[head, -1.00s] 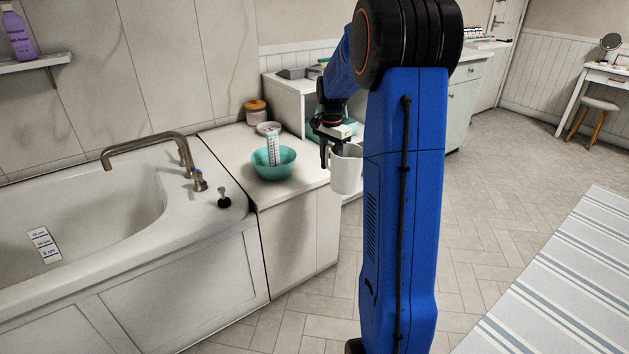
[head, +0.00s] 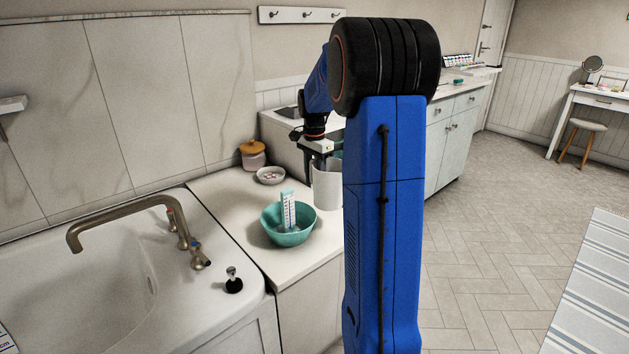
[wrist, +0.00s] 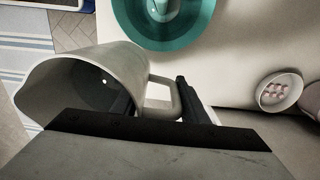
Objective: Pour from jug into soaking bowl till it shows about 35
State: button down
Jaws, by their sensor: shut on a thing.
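The white jug (head: 327,186) is held upright by my gripper (head: 318,160), just right of the soaking bowl and above the counter. In the wrist view the jug (wrist: 125,68) shows its open mouth and its handle, with my gripper (wrist: 155,105) shut on it. The inside looks dark, and I cannot tell how much liquid it holds. The teal soaking bowl (head: 283,232) stands on the counter with an upright white scale (head: 288,208) in it. The bowl also shows in the wrist view (wrist: 190,35). The scale's reading is too small to make out.
A small dish (head: 271,175) and a pink jar with a wooden lid (head: 253,157) stand behind the bowl on the white counter (head: 225,192). The bathtub (head: 90,270) and its tap (head: 130,208) are at the left. A raised white shelf unit is close behind my gripper.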

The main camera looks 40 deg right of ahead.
jog(key=shift+w, duration=0.15)
jog(key=shift+a+f+h, duration=0.15)
jog(key=shift+a+h, duration=0.05)
jog(key=shift+h, duration=0.7)
jog(key=shift+a+r+h, duration=0.2)
jog(key=shift+r+h, duration=0.1)
jog(key=shift+h, duration=0.3)
jog(key=shift+a, duration=0.1)
jog(key=shift+a+r+h, duration=0.1)
jog(key=shift+r+h, duration=0.2)
jog(key=shift+h, duration=0.3)
jog(key=shift+a+f+h, duration=0.1)
jog(key=shift+a+h, duration=0.15)
jog(key=shift+h, duration=0.35)
